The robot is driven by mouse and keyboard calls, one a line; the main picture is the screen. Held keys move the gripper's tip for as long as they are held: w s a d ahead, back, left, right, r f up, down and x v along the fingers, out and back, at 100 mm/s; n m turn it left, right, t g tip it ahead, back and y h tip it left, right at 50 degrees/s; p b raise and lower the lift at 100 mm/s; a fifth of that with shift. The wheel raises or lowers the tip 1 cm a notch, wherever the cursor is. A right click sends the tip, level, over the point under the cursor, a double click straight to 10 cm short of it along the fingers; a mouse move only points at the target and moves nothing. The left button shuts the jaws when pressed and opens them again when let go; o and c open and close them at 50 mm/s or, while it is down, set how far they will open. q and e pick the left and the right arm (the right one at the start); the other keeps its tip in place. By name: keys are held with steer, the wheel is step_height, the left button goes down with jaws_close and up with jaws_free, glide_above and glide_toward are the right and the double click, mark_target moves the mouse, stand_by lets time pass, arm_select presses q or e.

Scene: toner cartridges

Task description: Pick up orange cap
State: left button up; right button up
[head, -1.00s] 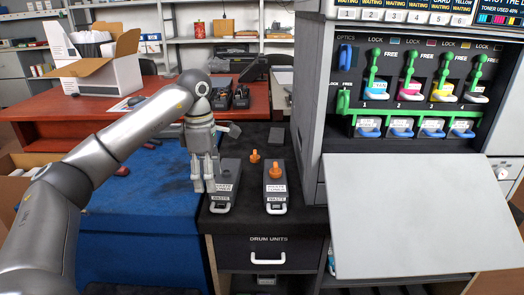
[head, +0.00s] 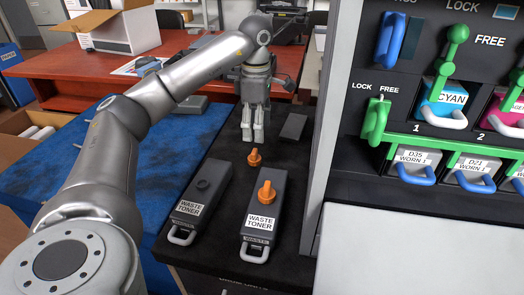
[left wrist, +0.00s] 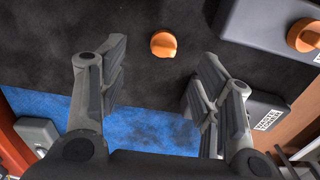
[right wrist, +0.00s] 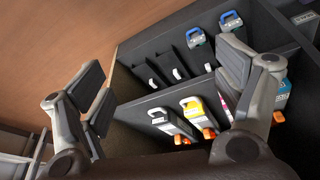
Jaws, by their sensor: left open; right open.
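A loose orange cap (head: 254,158) lies on the dark counter, and it also shows in the left wrist view (left wrist: 163,43). A second orange cap (head: 267,190) sits on top of the right waste toner container (head: 259,235); that cap is at the right edge of the left wrist view (left wrist: 304,35). The left waste toner container (head: 203,192) has no orange cap on it. My left gripper (head: 253,138) points down just behind the loose cap. In its wrist view the fingers (left wrist: 162,62) are spread, with the cap just beyond their tips. My right gripper (right wrist: 165,70) is open and empty.
A small dark block (head: 293,127) lies right of the left gripper. The printer (head: 345,170) walls off the counter's right side. A blue mat (head: 90,160) lies on the left. In the right wrist view, a shelf (right wrist: 150,88) holds several cartridges.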

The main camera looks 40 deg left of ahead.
mark_target(254, 151)
arm_select(q)
steer(key=f, duration=0.3)
steer(key=shift+s+b, duration=0.25)
steer(key=shift+b, duration=0.05)
steer(key=shift+f, duration=0.6)
step_height(254, 151, down, 2)
steer(key=shift+s+a+b, duration=0.1)
steer(key=shift+s+b, duration=0.05)
steer(key=shift+b, duration=0.4)
step_height(254, 151, down, 2)
steer(key=shift+f+b, duration=0.2)
steer(key=shift+b, duration=0.15)
steer(key=shift+f, duration=0.25)
steer(key=c, duration=0.8)
arm_select(e)
steer(key=w+t, duration=0.1)
steer(key=w, duration=0.1)
steer(key=w+a+t, duration=0.1)
steer(key=w, duration=0.2)
steer(key=shift+a+t+y, duration=0.2)
steer(key=shift+t+y, duration=0.1)
steer(key=shift+t, duration=0.1)
